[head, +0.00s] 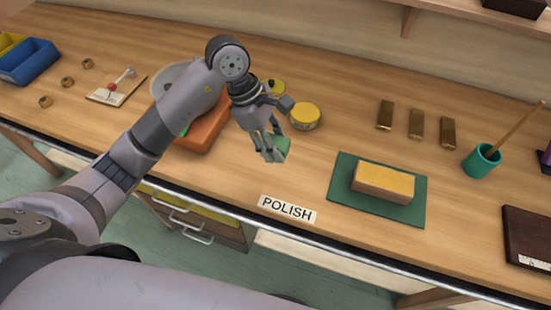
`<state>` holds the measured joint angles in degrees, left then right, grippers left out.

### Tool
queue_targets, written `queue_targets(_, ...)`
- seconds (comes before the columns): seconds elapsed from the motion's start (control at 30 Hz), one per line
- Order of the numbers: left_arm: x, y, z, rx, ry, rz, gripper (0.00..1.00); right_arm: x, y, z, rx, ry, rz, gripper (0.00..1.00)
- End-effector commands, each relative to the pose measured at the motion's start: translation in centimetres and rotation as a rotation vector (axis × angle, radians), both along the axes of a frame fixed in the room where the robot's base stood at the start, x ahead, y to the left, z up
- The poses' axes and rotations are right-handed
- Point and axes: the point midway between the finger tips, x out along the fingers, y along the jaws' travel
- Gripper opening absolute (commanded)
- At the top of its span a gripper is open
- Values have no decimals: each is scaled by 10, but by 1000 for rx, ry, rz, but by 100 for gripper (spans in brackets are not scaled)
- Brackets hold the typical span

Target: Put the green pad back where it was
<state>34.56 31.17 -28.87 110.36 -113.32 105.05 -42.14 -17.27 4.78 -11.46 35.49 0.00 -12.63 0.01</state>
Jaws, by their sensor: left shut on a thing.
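A small green pad (283,148) is between the fingers of my left gripper (272,158). The gripper is shut on it and points down over the workbench, near the front middle. The fingers hide part of the pad. I cannot tell for sure how high it is above the wood. My right gripper is not in view.
An orange tray (212,133) and a grey bowl (166,76) are partly behind my left arm. Yellow-lidded tins (305,114) stand behind the gripper. A yellow-topped block (383,181) rests on a green mat (344,193). A POLISH label (287,209) lies at the front edge. Brass bars (416,123) lie behind.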

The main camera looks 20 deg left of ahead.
Motion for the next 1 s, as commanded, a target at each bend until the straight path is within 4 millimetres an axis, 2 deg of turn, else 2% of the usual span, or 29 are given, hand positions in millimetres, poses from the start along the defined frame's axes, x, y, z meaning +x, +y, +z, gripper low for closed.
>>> queue_targets(0.1, -1, 0, -22, -2, 4, 0, 11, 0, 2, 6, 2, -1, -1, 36)
queue_targets(0.33, 0, -1, -43, -2, 1, 1, 11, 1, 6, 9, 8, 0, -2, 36)
queue_targets(0.53, 0, -1, -73, -2, 4, 1, 11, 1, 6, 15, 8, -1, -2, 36)
queue_targets(0.63, 0, 0, -79, -1, -1, -1, 11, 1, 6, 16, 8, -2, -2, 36)
queue_targets(1.0, 1, 0, -85, 0, -2, -1, 11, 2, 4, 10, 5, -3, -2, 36)
